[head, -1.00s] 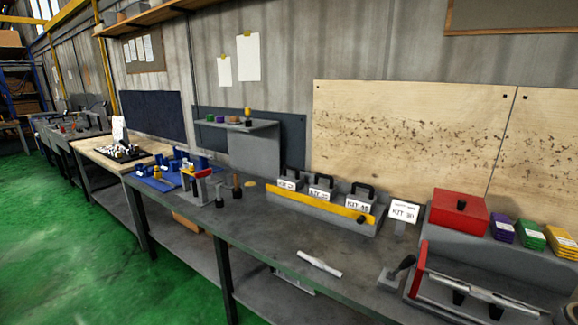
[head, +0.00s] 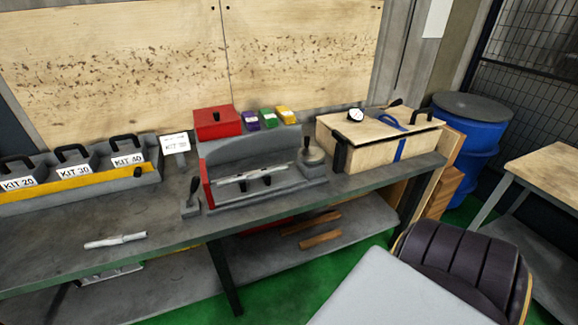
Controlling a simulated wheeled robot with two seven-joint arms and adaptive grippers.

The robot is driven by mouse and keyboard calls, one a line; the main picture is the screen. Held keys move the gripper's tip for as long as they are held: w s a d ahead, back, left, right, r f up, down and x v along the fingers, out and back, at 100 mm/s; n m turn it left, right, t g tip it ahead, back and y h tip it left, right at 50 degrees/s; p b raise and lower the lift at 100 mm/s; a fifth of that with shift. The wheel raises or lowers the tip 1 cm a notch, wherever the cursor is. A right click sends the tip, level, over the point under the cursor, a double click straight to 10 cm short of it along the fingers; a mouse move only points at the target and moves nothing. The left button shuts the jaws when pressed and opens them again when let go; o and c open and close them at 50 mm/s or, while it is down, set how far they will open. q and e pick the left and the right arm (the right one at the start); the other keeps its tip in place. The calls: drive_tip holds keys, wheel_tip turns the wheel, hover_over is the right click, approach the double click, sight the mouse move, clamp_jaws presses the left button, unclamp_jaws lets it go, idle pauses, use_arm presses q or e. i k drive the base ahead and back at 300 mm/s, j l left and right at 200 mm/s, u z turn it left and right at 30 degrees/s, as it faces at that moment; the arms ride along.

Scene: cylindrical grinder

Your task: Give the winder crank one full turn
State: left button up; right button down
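I cannot pick out a winder crank for certain in the head view. A grey machine fixture (head: 262,196) with a red end plate stands on the workbench, with a bright horizontal shaft (head: 240,177) across its front. A small black lever on a grey base (head: 190,206) stands just left of it. A rounded metal piece with an upright knob (head: 313,154) sits at its right end. Neither of my grippers is in the view.
Left on the workbench (head: 190,233) are a kit rack with a yellow front (head: 60,192) and a loose metal bar (head: 115,240). A wooden box (head: 375,152) stands right, beyond it a blue barrel (head: 483,140). A dark ribbed padded shape (head: 465,265) fills the lower right.

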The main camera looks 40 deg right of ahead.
sight(312, 155)
drive_tip(key=z, duration=1.3)
drive_tip(key=i+j+z, duration=0.1)
drive_tip(key=z, duration=0.3)
drive_tip(key=j+z, duration=0.35)
drive_tip(key=i+j+z, duration=0.1)
drive_tip(key=j+z, duration=0.15)
drive_tip(key=z, duration=0.15)
drive_tip(key=j+z, duration=0.35)
drive_tip(key=l, duration=0.1)
